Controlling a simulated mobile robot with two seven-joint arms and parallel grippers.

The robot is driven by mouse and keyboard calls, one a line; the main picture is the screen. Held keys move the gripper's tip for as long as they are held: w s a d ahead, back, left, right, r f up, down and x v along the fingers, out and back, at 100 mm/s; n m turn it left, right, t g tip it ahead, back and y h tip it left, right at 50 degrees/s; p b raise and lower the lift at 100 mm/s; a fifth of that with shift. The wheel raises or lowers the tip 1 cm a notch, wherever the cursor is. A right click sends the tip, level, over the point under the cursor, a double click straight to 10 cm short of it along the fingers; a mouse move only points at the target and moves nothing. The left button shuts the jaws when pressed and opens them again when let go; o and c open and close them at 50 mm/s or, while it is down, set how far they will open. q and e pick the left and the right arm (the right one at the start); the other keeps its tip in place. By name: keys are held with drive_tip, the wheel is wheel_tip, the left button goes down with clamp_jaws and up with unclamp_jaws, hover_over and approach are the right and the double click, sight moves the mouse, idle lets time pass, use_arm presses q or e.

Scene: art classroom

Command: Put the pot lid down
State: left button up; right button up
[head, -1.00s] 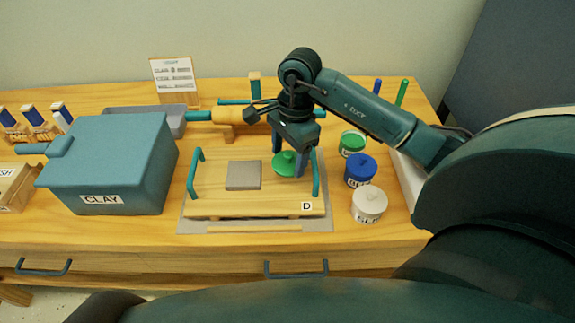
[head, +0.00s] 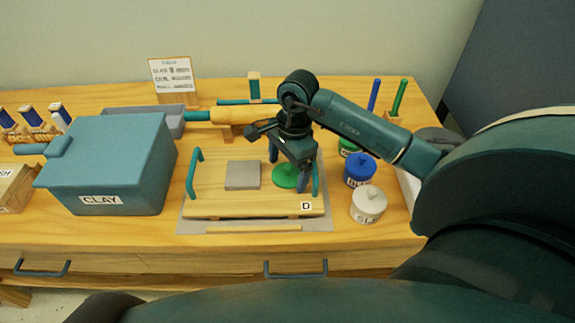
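The green pot lid (head: 285,178) lies flat on the right part of the wooden board (head: 240,209), near the board's right teal handle. My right gripper (head: 289,168) is just above the lid, with its fingers spread apart on either side of it. The lid's knob is mostly hidden by the gripper. The green pot (head: 348,147) stands behind and to the right, partly covered by my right arm. My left gripper is not in view.
A grey clay slab (head: 243,175) lies on the board left of the lid. A blue pot (head: 360,170) and a white pot (head: 368,205) stand right of the board. A blue-grey clay box (head: 110,165) is at the left. A rolling pin (head: 235,116) lies behind.

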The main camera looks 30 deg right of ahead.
sight(293, 171)
drive_tip(key=shift+r, duration=0.1)
wheel_tip(293, 171, up, 12)
drive_tip(key=d, duration=0.1)
drive_tip(key=shift+d, duration=0.2)
idle(0.3)
idle(0.4)
